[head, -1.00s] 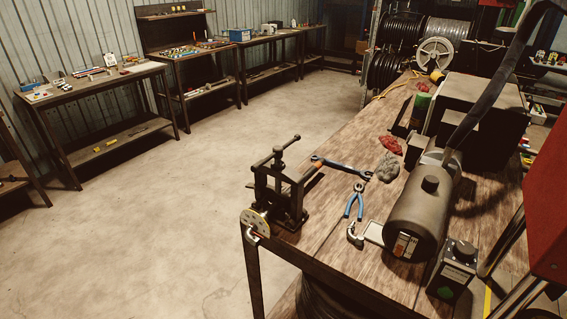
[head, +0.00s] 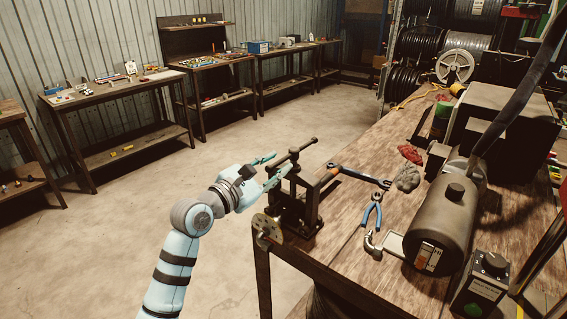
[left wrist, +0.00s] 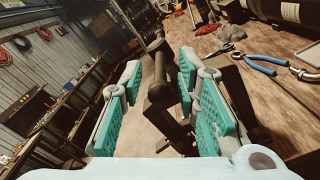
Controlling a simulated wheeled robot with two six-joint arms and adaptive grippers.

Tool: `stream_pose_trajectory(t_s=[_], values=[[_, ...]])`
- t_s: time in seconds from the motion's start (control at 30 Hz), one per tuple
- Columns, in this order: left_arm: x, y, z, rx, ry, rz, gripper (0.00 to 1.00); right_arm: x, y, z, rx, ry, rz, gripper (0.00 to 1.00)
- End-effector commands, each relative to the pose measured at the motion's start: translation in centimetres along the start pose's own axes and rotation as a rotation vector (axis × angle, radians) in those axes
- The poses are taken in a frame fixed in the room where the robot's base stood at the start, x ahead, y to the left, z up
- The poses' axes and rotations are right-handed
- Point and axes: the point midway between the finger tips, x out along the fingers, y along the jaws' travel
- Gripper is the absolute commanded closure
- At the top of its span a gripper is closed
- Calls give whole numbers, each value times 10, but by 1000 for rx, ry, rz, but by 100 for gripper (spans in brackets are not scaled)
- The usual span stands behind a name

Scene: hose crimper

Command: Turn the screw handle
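The screw handle (head: 304,146) is a dark bar with a knob end, on top of the black crimper press (head: 298,208) at the bench corner. My left gripper (head: 280,163) is open at the left end of the handle, one finger on each side of it. In the left wrist view the handle's rounded end (left wrist: 160,94) sits between the teal finger pads of the gripper (left wrist: 160,82), with gaps showing beside it. Part of the handle is hidden by the fingers in the head view. My right gripper is not in view.
Pliers with blue handles (head: 372,214), a fitting (head: 373,245) and a large dark cylindrical machine (head: 440,225) lie to the right on the wooden bench (head: 345,262). A red cloth (head: 410,154) and a grey cloth (head: 407,179) are behind. Open floor lies left.

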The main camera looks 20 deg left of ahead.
Motion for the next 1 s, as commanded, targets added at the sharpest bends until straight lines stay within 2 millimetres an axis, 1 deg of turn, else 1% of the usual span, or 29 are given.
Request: stream_pose_trajectory(t_s=[0.03, 0.1, 0.2, 0.33, 0.53, 0.57, 0.7, 0.73, 1.0], values=[[10, -1, 1, -3, -3, -1, 70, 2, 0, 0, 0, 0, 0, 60], [21, 0, 0, -2, -2, 0, 70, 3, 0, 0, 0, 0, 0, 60], [32, 0, 0, -1, -1, 0, 70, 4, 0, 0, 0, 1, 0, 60], [37, 0, 0, 0, 0, 0, 70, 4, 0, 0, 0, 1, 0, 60], [37, 0, 0, 0, 0, 0, 70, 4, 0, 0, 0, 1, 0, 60], [37, 0, 0, 0, 0, 0, 74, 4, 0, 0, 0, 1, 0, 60], [37, 0, 0, 0, 0, 0, 96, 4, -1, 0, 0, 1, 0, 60], [37, 0, 0, 0, 0, 0, 100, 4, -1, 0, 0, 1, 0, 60], [37, -1, 0, 0, 1, 0, 100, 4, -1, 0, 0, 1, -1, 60]])
